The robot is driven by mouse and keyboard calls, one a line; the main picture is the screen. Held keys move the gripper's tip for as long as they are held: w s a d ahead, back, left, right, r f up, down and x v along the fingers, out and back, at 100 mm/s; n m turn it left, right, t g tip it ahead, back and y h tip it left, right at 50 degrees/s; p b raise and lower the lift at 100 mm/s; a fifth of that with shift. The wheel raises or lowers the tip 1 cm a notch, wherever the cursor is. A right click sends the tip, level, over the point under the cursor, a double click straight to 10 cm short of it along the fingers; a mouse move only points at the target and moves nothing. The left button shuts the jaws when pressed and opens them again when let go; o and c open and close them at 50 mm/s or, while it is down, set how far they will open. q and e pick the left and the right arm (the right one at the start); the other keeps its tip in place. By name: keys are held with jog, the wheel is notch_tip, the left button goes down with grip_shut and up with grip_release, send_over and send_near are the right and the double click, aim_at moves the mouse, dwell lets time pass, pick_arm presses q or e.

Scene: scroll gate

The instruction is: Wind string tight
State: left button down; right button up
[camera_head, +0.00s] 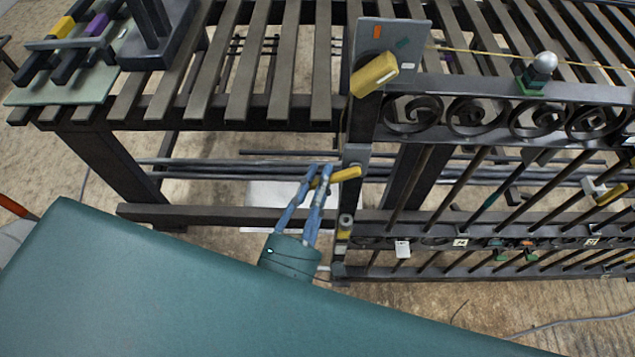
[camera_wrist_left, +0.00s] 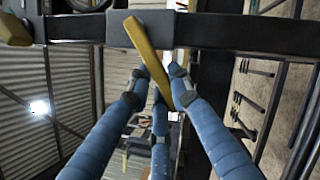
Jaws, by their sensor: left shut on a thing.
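A yellow lever handle (camera_head: 346,174) sticks out from the dark gate post, below a larger yellow handle (camera_head: 375,74) on a grey plate at the post's top. My left gripper (camera_head: 322,178) has its blue fingers closed around the lower handle. In the left wrist view, the fingers (camera_wrist_left: 164,82) close on the near end of this yellow handle (camera_wrist_left: 143,45), which slants from a dark bar. A thin yellowish string (camera_head: 482,53) runs right from near the upper plate; I cannot tell how tight it is. My right gripper is not in view.
A slatted metal bench (camera_head: 240,75) stands behind, with a green board (camera_head: 80,92) carrying dark blocks at its left. The gate's scroll panel (camera_head: 490,113) and slanting bars fill the right. A silver-topped knob (camera_head: 543,65) sits on the upper rail. Bare floor shows below.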

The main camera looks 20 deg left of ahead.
pick_arm(q)
jog(key=shift+d+f+n, duration=0.1)
jog(key=shift+f+n, duration=0.15)
jog(key=shift+n, duration=0.05)
jog(key=c, duration=1.5)
grip_release()
jog(key=shift+c, duration=0.2)
jog(key=v, duration=1.2)
jog(key=shift+d, duration=0.1)
